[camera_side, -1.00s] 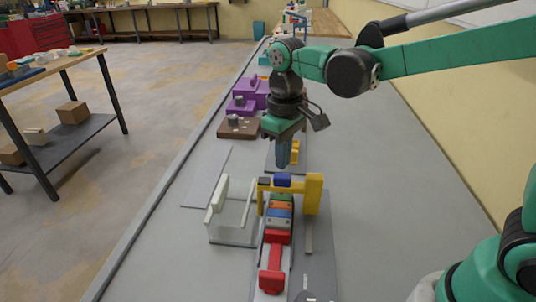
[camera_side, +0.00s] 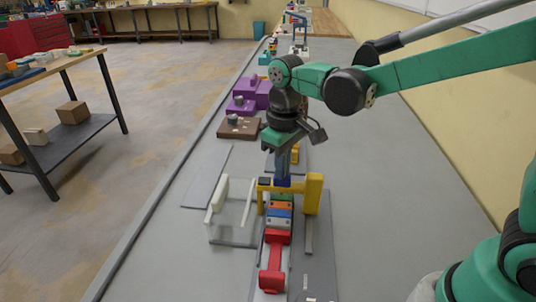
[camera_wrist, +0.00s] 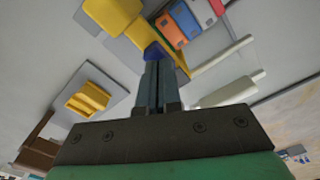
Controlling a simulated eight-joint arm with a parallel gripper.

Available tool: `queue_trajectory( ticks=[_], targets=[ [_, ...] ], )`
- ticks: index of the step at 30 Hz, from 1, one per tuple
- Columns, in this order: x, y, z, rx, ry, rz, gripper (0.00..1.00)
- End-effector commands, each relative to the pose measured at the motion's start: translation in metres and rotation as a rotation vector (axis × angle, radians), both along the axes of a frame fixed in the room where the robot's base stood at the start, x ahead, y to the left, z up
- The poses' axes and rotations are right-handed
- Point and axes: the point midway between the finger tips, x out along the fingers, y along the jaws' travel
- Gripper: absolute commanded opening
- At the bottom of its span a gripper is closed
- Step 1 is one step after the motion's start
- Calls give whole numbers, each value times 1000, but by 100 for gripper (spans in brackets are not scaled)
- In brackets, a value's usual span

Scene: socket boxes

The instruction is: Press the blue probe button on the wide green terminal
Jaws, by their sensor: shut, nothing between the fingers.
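The blue button (camera_wrist: 154,51) sits on top of the yellow bridge (camera_side: 313,194) that spans a row of coloured blocks. My gripper (camera_side: 283,182) points straight down with its fingers shut and empty. Its tips are at the button's top in both views; whether they touch or press it I cannot tell. They mostly cover the button in the side view. In the wrist view my gripper (camera_wrist: 157,66) ends right at the blue button. Under and in front of the bridge are an orange block (camera_side: 280,205), a blue block (camera_side: 279,213) and a grey-green block (camera_side: 278,223). Which is the wide green terminal is unclear.
A red clamp-like part (camera_side: 272,270) lies at the front of the row. A clear and white frame (camera_side: 232,220) stands left of the bridge. A small yellow part (camera_wrist: 88,100) on a grey plate is behind it. Brown and purple boxes (camera_side: 240,127) stand farther back.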

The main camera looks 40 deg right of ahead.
Motion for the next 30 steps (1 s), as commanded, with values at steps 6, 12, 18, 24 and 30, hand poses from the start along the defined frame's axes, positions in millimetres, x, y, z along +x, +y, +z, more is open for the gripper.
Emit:
queue_trajectory(
  ticks=[6,12,18,24,30],
  targets=[
    [0,0,-4,0,0,0,0],
    [0,0,-4,0,1,0,0],
    [0,0,3,0,1,0,0],
    [0,0,19,0,0,0,0],
    [0,0,34,0,0,0,0]
  ],
)
